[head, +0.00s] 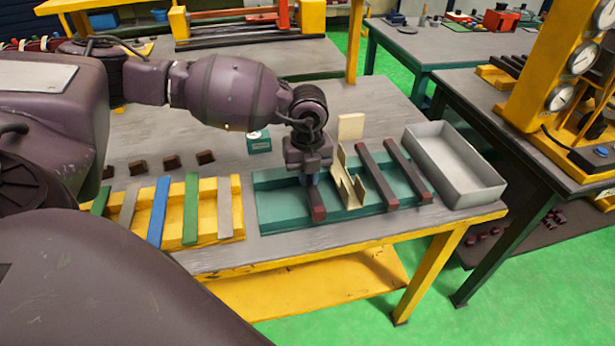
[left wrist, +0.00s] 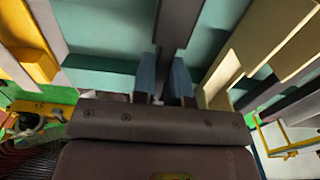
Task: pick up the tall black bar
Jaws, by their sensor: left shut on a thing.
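A dark bar with a reddish-brown end (head: 318,214) lies along the green tray (head: 275,208), left of the cream bracket. My left gripper (head: 311,181) points down over it and is shut on it. In the left wrist view the two blue-grey fingertips (left wrist: 167,80) stand one on each side of the dark bar (left wrist: 178,22). The gripper hides the bar's middle in the head view. Two similar dark bars lie to the right, one at the middle (head: 377,178) and one further right (head: 408,171). My right gripper is not in view.
A cream bracket (head: 348,180) stands close right of the gripper. A grey open bin (head: 455,170) is at the table's right end. A yellow rack (head: 233,215) with coloured bars is to the left. Small brown blocks (head: 171,161) and a green box (head: 259,142) sit behind.

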